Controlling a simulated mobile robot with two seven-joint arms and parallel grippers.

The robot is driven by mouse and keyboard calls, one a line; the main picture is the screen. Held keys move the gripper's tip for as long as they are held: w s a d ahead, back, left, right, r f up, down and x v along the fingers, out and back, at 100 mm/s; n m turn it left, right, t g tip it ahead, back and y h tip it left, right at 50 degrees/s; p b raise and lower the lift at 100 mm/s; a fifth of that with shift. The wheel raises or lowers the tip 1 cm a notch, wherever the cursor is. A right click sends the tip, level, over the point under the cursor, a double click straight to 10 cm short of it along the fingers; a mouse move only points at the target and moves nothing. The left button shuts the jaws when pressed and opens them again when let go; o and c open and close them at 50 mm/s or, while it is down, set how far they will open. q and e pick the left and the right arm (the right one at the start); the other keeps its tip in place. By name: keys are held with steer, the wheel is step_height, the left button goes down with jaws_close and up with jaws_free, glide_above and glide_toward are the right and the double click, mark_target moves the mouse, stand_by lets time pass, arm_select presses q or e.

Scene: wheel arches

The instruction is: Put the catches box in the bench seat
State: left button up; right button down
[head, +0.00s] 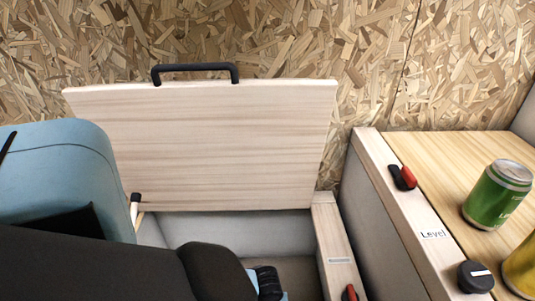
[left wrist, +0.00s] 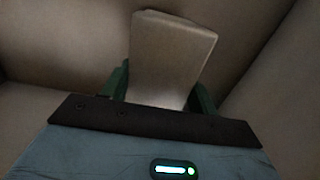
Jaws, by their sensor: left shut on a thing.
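The bench seat's pale wooden lid (head: 205,145) stands raised against the back wall, with a black handle on its top edge. Below it the grey-lined bench seat compartment (head: 245,228) is open. My left arm reaches down into it, and its fingers are hidden in the head view. In the left wrist view my left gripper (left wrist: 160,95) has green fingers on either side of a plain beige box (left wrist: 175,50), likely the catches box, and is shut on it. The box is tilted in the dim compartment, with grey walls close around. I cannot tell whether it touches the floor. My right gripper is not in view.
The compartment's wooden right rim (head: 333,235) has a label and a red-black catch (head: 350,292). Further right, a wooden top holds a green can (head: 497,195), a yellow can (head: 522,268), a black knob (head: 475,277) and a red-black catch (head: 403,177).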

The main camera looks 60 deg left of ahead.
arm_select(q)
step_height(320, 180, down, 4)
steer(key=shift+f+b, duration=0.1)
steer(key=shift+b, duration=0.8)
steer(key=o, duration=1.2)
steer(key=shift+c, duration=0.2)
steer(key=shift+o, duration=0.2)
